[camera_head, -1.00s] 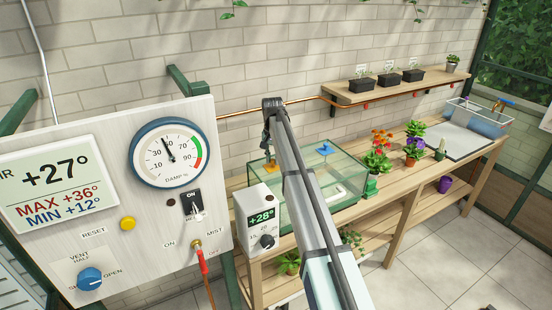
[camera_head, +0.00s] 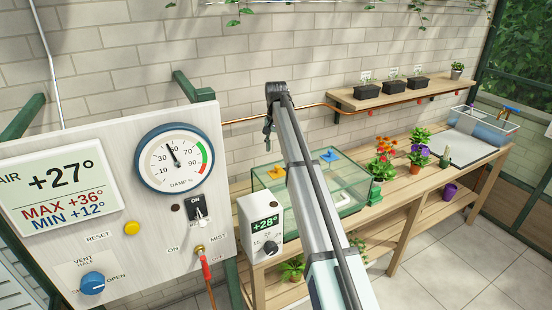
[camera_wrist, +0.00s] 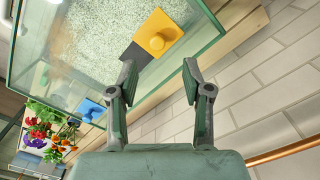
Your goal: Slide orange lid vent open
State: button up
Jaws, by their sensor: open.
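The orange lid vent (camera_head: 276,173) is a small slider with a raised knob on the glass lid of the tank (camera_head: 345,205). In the wrist view the orange vent (camera_wrist: 158,33) lies beyond my fingertips, with a dark grey patch beside it on the lid; I cannot tell whether that is an opening. My gripper (camera_wrist: 159,76) is open and empty, its two fingers apart and not touching the vent. In the head view my gripper (camera_head: 268,137) hangs above and slightly left of the vent, partly hidden by my arm.
A blue lid slider (camera_head: 329,155) sits farther along the same lid. Potted flowers (camera_head: 384,158) stand right of the tank. A white thermostat box (camera_head: 262,225) stands in front, and the control panel (camera_head: 110,220) fills the left. A brick wall with a copper pipe (camera_head: 243,121) is close behind.

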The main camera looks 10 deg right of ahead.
jog(key=shift+r, duration=1.9)
